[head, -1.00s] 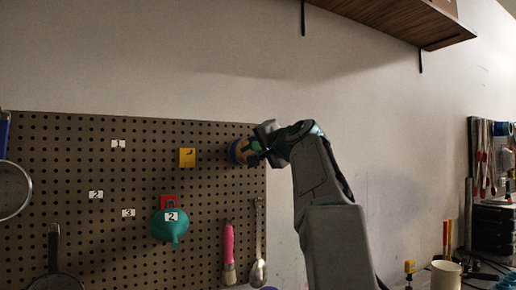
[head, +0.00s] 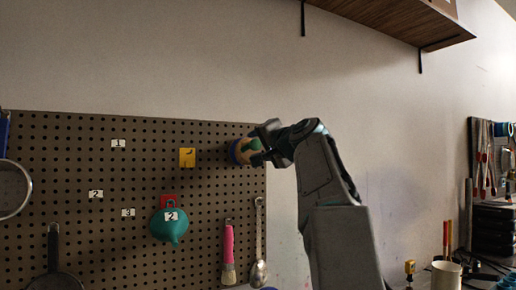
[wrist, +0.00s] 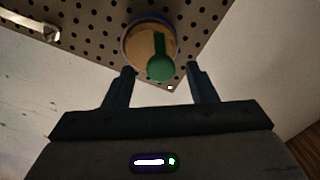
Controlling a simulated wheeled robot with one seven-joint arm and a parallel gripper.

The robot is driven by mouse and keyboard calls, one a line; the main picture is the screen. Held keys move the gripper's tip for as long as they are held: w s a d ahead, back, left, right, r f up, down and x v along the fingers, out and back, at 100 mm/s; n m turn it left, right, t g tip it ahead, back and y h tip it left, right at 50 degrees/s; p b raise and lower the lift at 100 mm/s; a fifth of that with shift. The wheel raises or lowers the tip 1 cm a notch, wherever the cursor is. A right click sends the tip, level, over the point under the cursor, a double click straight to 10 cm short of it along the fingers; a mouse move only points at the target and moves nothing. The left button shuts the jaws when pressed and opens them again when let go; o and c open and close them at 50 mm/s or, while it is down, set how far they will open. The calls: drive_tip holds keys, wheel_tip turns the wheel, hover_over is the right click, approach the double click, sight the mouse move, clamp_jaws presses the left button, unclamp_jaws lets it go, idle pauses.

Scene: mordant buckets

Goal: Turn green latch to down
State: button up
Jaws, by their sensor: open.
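The green latch (wrist: 160,58) is a bar with a round knob at one end, mounted on a round tan disc (wrist: 138,45) with a blue rim. In the wrist view the knob end points toward my gripper (wrist: 160,69). The disc (head: 238,152) sits at the upper right edge of the pegboard in the head view, with the green latch (head: 254,145) partly hidden by my gripper (head: 262,147). My gripper is open, its two fingers on either side of the knob in the picture, with visible gaps. I cannot tell the depth between fingertips and knob.
A wooden shelf (head: 400,18) is high at the right.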

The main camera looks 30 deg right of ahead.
drive_tip(key=s+b, duration=0.2)
drive_tip(key=s, duration=1)
drive_tip(key=shift+s+d+b, duration=0.2)
drive_tip(key=shift+s+b, duration=0.1)
drive_tip(key=shift+b, duration=0.05)
